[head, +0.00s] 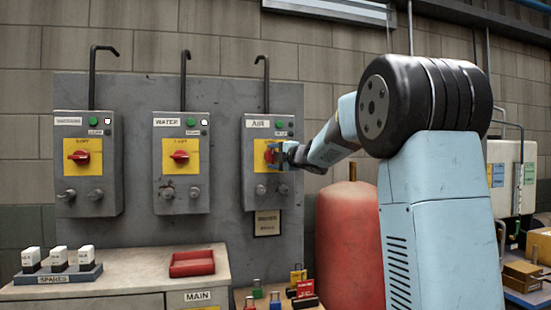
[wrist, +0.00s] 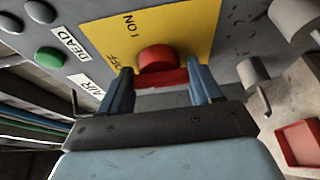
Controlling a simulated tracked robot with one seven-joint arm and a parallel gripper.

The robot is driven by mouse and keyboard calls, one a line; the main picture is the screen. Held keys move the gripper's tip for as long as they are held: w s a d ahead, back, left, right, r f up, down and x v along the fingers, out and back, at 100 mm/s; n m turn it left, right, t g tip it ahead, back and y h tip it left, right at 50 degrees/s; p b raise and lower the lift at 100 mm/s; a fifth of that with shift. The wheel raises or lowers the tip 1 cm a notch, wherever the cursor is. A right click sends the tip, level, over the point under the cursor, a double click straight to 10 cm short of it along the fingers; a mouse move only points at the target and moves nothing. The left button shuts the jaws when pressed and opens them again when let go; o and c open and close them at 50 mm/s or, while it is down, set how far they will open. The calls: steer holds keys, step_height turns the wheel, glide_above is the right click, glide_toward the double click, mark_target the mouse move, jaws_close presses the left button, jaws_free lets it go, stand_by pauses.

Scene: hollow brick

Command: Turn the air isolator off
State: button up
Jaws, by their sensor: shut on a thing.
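The grey AIR isolator box (head: 252,184) is the rightmost of three on the wall panel. Its red rotary handle (wrist: 162,62) sits on a yellow plate (wrist: 195,35) marked OFF and ON. In the wrist view the handle's red bar lies crosswise between my fingers. In the head view my gripper (head: 277,155) partly hides the handle. My gripper (wrist: 161,87) is shut on the handle, one blue finger at each side. I cannot tell exactly which mark the handle points to. A green lamp (wrist: 50,57) and a DEAD label (wrist: 75,42) are beside the plate.
The WATER box (head: 180,190) and another similar box (head: 87,190) hang to the left. Below are a bench with a red tray (head: 192,263) and several padlocks (head: 297,277). A red tank (head: 345,225) stands beside my arm. A small knob (wrist: 252,72) is near the gripper.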

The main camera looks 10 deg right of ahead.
steer(key=shift+a+f, duration=0.1)
steer(key=shift+a, duration=0.05)
steer(key=o, duration=0.8)
steer(key=shift+w, duration=0.15)
steer(key=v, duration=1.4)
steer(key=shift+w, duration=0.1)
